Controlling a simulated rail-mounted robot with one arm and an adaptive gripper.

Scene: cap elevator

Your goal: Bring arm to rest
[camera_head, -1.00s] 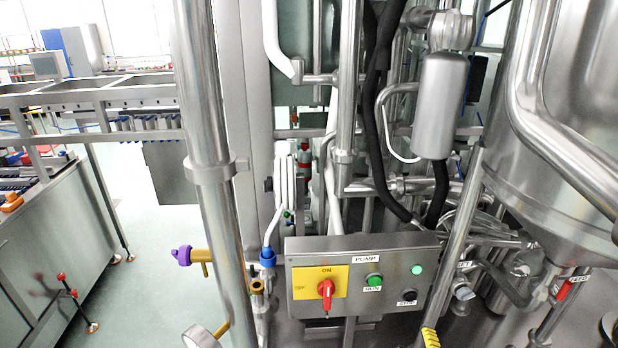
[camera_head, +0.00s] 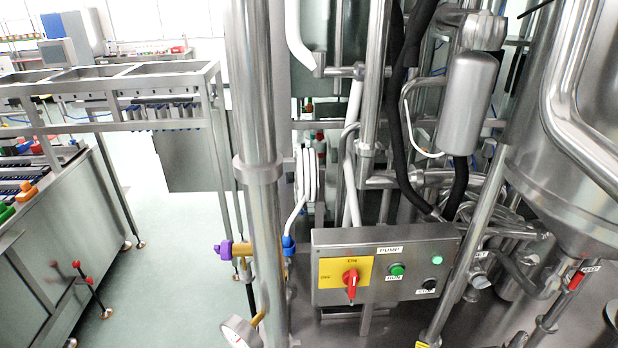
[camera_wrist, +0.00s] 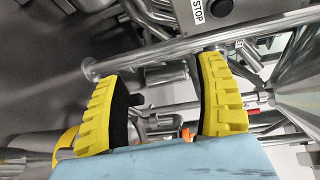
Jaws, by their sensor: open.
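My gripper (camera_wrist: 165,95) shows in the wrist view with its two yellow ribbed fingers spread apart. Nothing is held between them. The fingers are in front of steel pipes, and the corner of a control box with a STOP label (camera_wrist: 197,12) is above the right finger. In the head view my arm and gripper cannot be made out clearly. The pump control box (camera_head: 385,265) there has a red rotary switch (camera_head: 350,281) on a yellow plate and a green RUN button (camera_head: 397,269). A green light (camera_head: 437,260) is lit at its right.
A thick vertical steel pipe (camera_head: 258,120) stands left of the box, with a gauge (camera_head: 240,333) at its foot. A large steel tank (camera_head: 565,140) is at the right. A long steel bench (camera_head: 75,215) is at the left. The pale floor (camera_head: 165,260) between is clear.

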